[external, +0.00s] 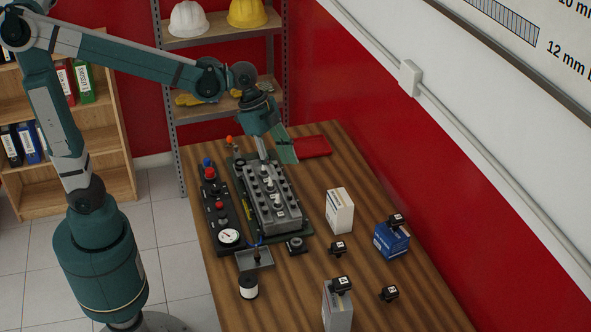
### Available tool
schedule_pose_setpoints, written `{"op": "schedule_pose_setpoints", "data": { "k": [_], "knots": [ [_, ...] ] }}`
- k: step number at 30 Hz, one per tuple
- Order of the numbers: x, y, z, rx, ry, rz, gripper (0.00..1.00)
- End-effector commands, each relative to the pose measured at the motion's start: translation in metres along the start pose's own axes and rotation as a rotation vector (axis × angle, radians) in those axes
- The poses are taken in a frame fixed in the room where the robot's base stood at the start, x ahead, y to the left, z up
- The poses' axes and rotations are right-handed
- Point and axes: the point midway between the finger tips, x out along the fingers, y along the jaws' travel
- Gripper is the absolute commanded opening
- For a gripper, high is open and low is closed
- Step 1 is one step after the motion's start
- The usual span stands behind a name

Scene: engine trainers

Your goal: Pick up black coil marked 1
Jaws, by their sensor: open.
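Several small black coils with white marks are on the right part of the table. One coil (338,248) lies on the wood, and another coil (389,293) lies nearer the front. A third coil (396,220) sits on a blue box, and another coil (341,284) sits on a grey box. Their numbers are too small to read surely, so I cannot tell which is marked 1. My gripper (274,152) is open and appears empty. It points down over the far end of the engine block, away from the coils.
The grey engine block (285,219) stands left of the coils, beside a black panel with red buttons and a gauge (228,237). A white box (340,211), the blue box (390,243) and the grey box (337,313) stand upright. A small tray (243,263) and a jar (248,289) are front left.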

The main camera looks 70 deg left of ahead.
Motion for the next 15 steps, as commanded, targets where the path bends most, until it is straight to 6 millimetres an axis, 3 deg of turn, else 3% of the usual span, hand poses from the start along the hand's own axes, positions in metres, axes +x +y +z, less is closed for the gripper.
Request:
{"op": "schedule_pose_setpoints", "data": {
  "k": [15],
  "knots": [
    [0.044, -0.012, -0.074, 0.268, -0.006, 0.133, 0.44]
  ]
}}
